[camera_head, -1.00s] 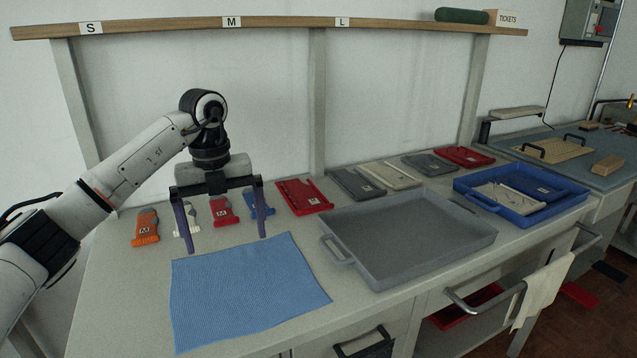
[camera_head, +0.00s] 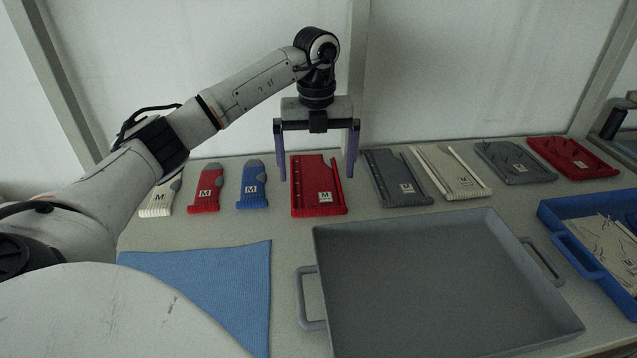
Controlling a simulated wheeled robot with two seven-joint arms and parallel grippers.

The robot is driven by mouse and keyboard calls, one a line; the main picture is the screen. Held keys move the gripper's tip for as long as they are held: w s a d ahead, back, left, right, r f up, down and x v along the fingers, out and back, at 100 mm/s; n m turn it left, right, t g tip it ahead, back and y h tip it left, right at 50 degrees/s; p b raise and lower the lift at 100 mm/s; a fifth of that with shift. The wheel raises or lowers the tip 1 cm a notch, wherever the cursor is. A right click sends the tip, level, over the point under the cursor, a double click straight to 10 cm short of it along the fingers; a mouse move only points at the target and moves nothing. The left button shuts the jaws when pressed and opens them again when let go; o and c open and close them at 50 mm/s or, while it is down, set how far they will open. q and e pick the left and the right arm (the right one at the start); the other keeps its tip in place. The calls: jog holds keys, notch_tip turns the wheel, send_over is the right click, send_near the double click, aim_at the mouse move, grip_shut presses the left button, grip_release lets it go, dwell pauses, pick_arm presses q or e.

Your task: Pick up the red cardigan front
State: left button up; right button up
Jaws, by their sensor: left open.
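A red knitted panel with an M tag (camera_head: 318,190), which looks like the red cardigan front, lies flat on the table near the wall. My left gripper (camera_head: 317,178) is open, pointing down, with its two purple fingers to either side of this panel in the picture. Nothing is between the fingers except the view of the panel behind or below them. I cannot tell exactly how high the fingertips are above the table. Another red piece (camera_head: 573,158) lies at the far right of the row. My right gripper is out of view.
Small cream (camera_head: 158,198), red (camera_head: 206,190) and blue (camera_head: 253,188) pieces lie left of the panel. Grey (camera_head: 396,178) and cream (camera_head: 450,172) panels lie to its right. A grey tray (camera_head: 318,270), a blue cloth (camera_head: 210,290) and a blue tray (camera_head: 575,255) are nearer.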

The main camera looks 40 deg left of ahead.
aim_at(317, 195)
pick_arm(q)
jog(key=f, duration=0.5)
jog(key=shift+w+a+f, duration=0.25)
jog(key=shift+f, duration=0.1)
jog(key=c, duration=0.7)
